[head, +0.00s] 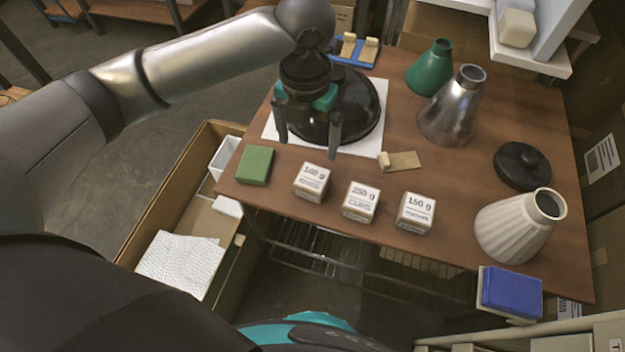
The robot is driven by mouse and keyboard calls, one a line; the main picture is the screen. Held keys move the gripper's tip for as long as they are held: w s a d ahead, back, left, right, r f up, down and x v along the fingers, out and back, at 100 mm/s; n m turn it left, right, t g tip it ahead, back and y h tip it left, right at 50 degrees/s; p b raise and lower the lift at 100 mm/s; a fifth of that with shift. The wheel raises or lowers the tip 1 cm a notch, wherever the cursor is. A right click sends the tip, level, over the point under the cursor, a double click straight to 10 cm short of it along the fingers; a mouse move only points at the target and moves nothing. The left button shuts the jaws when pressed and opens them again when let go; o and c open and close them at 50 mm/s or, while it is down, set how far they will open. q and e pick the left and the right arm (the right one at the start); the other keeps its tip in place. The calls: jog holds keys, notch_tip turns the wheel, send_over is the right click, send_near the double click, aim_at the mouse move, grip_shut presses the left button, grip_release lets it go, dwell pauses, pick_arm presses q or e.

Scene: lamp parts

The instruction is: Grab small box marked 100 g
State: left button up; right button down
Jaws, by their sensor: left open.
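Three small white boxes stand in a row near the table's front edge. The left box (312,182) has a blurred label that seems to read 100 g. The middle box (360,201) seems to read 250 g and the right box (415,213) reads 150 g. My left gripper (308,146) is open and empty, its fingers pointing down just behind the left box in the picture, in front of a black dome. It appears apart from the box. My right gripper does not show.
A black dome (357,107) on a white sheet stands behind the boxes. A green block (255,165) lies left of them, a tan piece (403,160) behind. Green, metal and white lampshades (515,228) stand on the right. A cardboard box (163,207) is beside the table.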

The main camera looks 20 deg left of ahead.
pick_arm(q)
jog(key=b, duration=0.3)
send_over(309, 184)
notch_tip(309, 184, down, 9)
jog(key=shift+a+f, duration=0.1)
jog(key=shift+f, duration=0.65)
notch_tip(309, 184, down, 4)
jog(key=shift+r+b, duration=0.15)
jog(key=shift+b, duration=0.7)
jog(key=shift+f, duration=0.5)
jog(key=shift+c, duration=0.2)
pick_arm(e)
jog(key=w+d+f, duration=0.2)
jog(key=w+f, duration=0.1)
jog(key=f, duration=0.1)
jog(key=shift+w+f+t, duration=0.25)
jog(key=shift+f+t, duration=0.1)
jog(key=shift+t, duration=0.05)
pick_arm(q)
jog(key=c, duration=1.2)
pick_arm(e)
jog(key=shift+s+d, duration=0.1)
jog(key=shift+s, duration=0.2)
